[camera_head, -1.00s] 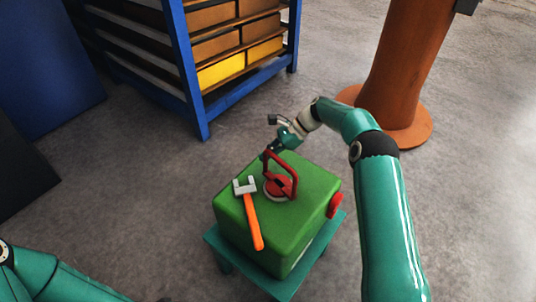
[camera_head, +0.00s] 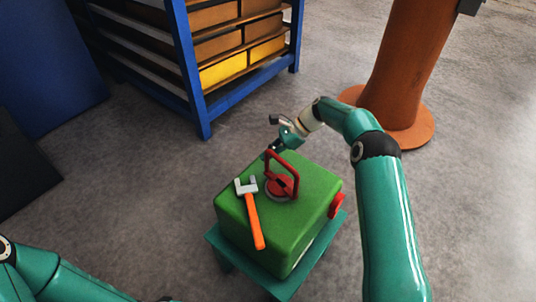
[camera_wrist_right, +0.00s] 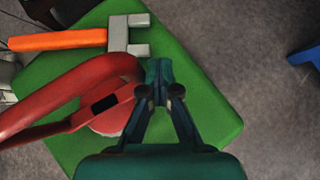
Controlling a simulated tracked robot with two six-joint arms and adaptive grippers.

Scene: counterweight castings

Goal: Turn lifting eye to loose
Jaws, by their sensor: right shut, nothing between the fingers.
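A red lifting eye (camera_head: 281,180) stands on a round base on top of a green casting (camera_head: 234,213). Its upright loop also shows at the left of the right wrist view (camera_wrist_right: 68,92). My right gripper (camera_head: 268,153) is at the far side of the loop in the head view. In the right wrist view its fingertips (camera_wrist_right: 159,68) are together with nothing between them, close beside the end of the red loop; I cannot tell whether they touch it. My left arm shows at the lower left of the head view, but its gripper is outside the picture.
A hammer-like tool with an orange handle (camera_head: 254,222) lies on the casting, left of the eye. A red knob (camera_head: 336,206) sits on the casting's right side. A teal stand (camera_head: 290,285) carries the casting. A blue rack (camera_head: 203,118) and an orange column (camera_head: 400,80) stand behind.

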